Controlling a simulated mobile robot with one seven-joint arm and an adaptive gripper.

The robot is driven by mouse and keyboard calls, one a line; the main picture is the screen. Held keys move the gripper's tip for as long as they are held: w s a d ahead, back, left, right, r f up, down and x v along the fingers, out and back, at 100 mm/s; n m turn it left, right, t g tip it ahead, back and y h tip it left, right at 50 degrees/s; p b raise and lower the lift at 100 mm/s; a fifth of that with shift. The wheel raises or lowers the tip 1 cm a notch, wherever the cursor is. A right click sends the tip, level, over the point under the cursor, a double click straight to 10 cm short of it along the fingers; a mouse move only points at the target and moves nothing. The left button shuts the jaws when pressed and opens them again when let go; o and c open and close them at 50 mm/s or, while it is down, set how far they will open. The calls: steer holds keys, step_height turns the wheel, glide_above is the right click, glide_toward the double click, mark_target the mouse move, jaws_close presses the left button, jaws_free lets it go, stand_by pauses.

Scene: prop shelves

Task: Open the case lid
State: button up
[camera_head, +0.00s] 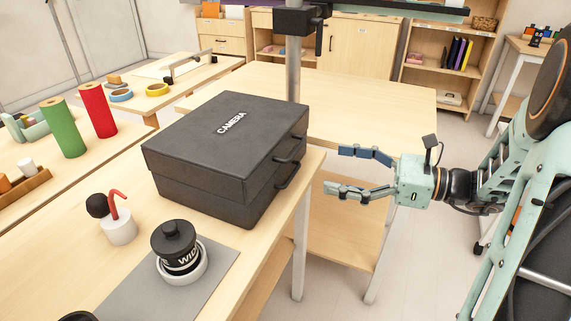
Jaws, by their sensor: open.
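The case is a black box (205,198) with the word CAMERA on its lid (222,112). It sits near the right edge of a light wooden table, and its lid is down. Two dark handles show on its right side: an upper one (289,151) near the lid seam and a lower one (288,176) on the body. My gripper (334,170) comes in from the right. Its fingers are apart, empty and point left toward the handles, with a gap between them and the case. The case's far and left sides are hidden.
A black lens labelled WID (179,245) stands in a white ring on a grey mat (215,284). A white cup with a red hook and black ball (118,225) is beside it. Green (63,127) and red (97,111) rolls stand behind left. A metal post (293,75) rises behind the case.

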mark_target(299, 150)
steer(key=shift+m+t, duration=0.4)
steer(key=shift+t, duration=0.3)
steer(key=x, duration=0.3)
steer(key=b+x, duration=0.1)
steer(key=x, duration=0.2)
steer(key=w+r+b+x, duration=0.1)
steer(key=x, duration=0.3)
steer(key=shift+w+d, duration=0.1)
steer(key=shift+d, duration=0.15)
steer(key=shift+f, duration=0.1)
steer(key=c, duration=1.4)
